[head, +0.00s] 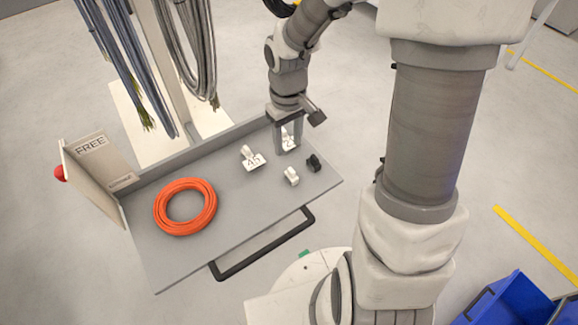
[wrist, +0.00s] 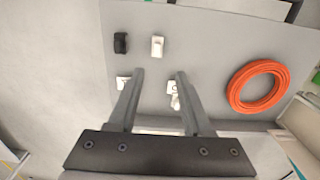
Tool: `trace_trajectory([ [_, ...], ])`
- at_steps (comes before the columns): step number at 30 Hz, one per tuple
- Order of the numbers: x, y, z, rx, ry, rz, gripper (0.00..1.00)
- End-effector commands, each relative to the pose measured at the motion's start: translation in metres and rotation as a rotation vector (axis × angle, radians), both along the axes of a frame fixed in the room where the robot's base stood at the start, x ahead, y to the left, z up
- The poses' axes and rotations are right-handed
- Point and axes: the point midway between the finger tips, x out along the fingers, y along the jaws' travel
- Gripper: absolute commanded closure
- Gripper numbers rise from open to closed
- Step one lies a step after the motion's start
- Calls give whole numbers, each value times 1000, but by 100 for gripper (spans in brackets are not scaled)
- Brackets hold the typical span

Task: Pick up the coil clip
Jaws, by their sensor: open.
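My gripper (head: 288,151) is open over the right half of the grey tray, its fingers pointing down with nothing between them. In the wrist view my gripper (wrist: 160,72) shows its two fingers apart. A small white clip (head: 291,176) and a small black clip (head: 313,163) lie on the tray just nearer the front edge; the white clip (wrist: 157,46) and black clip (wrist: 120,43) also show beyond the fingertips in the wrist view. Which one is the coil clip, I cannot tell. A white tag marked 45 (head: 254,163) lies left of the gripper. Another numbered tag (head: 289,138) is partly hidden by the fingers.
An orange cable coil (head: 158,208) lies on the left of the tray (head: 230,222). A FREE sign board (head: 92,175) stands at its left end, a raised lip (head: 190,157) runs along its back, and a black handle (head: 265,246) along its front. Cables hang behind.

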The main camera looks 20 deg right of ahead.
Motion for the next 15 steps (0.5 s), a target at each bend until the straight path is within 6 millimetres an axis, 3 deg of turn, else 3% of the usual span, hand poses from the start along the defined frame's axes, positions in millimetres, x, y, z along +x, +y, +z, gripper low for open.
trace_trajectory([
  [1, -1, 0, -15, 2, 5, 1, 50],
  [6, -1, 0, -48, 1, 3, 0, 50],
  [15, -1, -2, -71, 0, 1, -1, 50],
])
